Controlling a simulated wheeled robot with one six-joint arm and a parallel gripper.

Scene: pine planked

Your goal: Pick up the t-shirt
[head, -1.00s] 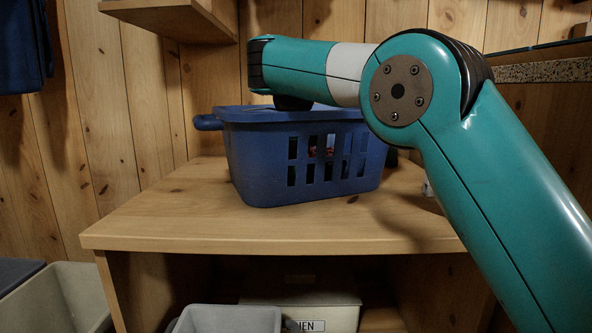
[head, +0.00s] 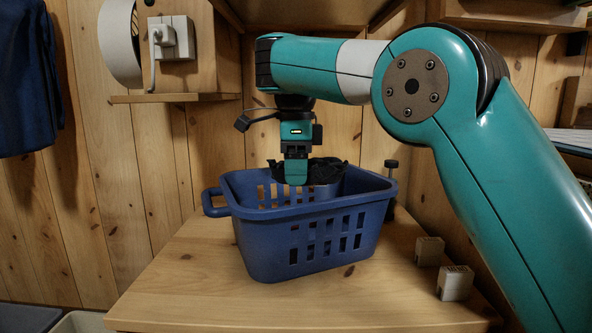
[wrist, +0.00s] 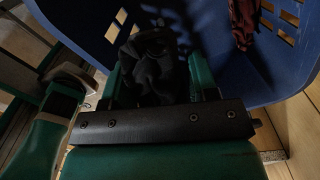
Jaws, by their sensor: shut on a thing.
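A black crumpled cloth (head: 328,166), which appears to be the t-shirt, shows at the fingers of my gripper (head: 296,178), level with the top of a blue laundry basket (head: 275,225). In the wrist view the dark cloth (wrist: 152,70) is bunched between the two green fingers, and my gripper (wrist: 158,88) is shut on it. The cloth's lower part is hidden by the basket wall. A dark red cloth (wrist: 243,22) lies against the inside of the basket (wrist: 75,22), apart from the fingers.
The basket stands on a pine tabletop (head: 190,275). Two small beige blocks (head: 430,251) sit right of it, and a dark knobbed item (head: 391,168) stands behind. A small wall shelf (head: 175,98) is at upper left. A blue garment (head: 25,85) hangs far left.

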